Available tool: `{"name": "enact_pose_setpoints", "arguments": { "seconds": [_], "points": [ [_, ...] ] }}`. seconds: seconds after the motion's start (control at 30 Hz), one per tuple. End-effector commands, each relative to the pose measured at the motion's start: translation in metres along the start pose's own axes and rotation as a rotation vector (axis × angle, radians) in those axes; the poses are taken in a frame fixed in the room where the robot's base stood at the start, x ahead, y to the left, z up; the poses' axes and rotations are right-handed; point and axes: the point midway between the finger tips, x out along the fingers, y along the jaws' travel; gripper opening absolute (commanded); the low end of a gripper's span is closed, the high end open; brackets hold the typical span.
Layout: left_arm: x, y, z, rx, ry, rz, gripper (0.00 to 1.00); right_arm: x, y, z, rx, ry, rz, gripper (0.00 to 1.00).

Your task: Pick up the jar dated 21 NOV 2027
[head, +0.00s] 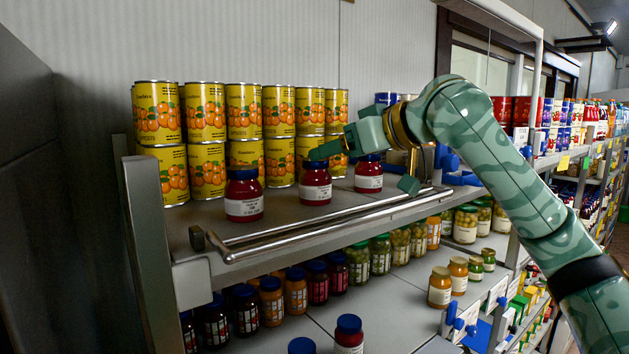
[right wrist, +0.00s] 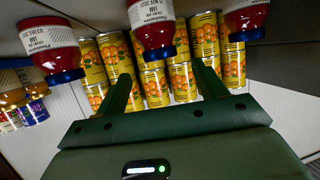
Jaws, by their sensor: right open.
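Three red jars with blue lids and white labels stand in a row on the top shelf: a left jar (head: 244,197), a middle jar (head: 316,185) and a right jar (head: 368,176). Their label dates are too small to read in the head view. My right gripper (head: 366,168) is open and empty, by the middle and right jars. In the right wrist view, the jars appear upside down; one jar (right wrist: 153,28) lies beyond the gap between the open fingers (right wrist: 165,78), apart from them. Its label print is not surely legible. My left gripper is not in view.
Yellow cans (head: 200,115) are stacked behind the jars. A metal rail (head: 320,222) runs along the shelf's front edge. The shelf below holds several jars (head: 295,292). Blue cans (head: 386,98) stand right of the yellow ones. A grey upright (head: 150,245) bounds the left.

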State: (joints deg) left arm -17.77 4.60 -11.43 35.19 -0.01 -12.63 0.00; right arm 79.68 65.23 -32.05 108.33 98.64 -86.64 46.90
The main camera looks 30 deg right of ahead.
Motion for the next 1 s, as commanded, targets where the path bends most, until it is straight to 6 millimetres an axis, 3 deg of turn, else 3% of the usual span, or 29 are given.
{"name": "enact_pose_setpoints", "arguments": {
  "seconds": [0.27,0.5,0.73,0.77,0.93,1.0],
  "points": [
    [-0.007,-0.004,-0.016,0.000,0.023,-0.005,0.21,0.028,-0.001,0.002,0.002,-0.003,-0.002,0.71],
    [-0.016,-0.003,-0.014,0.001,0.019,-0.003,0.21,0.061,-0.001,0.004,0.000,0.001,-0.001,0.71],
    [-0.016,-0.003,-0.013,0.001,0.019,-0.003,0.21,0.063,-0.001,0.005,-0.001,0.001,0.000,0.71],
    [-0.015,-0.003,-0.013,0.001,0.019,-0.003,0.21,0.063,-0.001,0.005,-0.001,0.001,0.000,0.65],
    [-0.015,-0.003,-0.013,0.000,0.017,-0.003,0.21,0.063,-0.001,0.005,-0.001,0.001,0.000,0.18],
    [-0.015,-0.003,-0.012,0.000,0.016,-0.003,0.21,0.062,-0.001,0.004,0.000,0.004,0.000,0.12]
  ]
}}
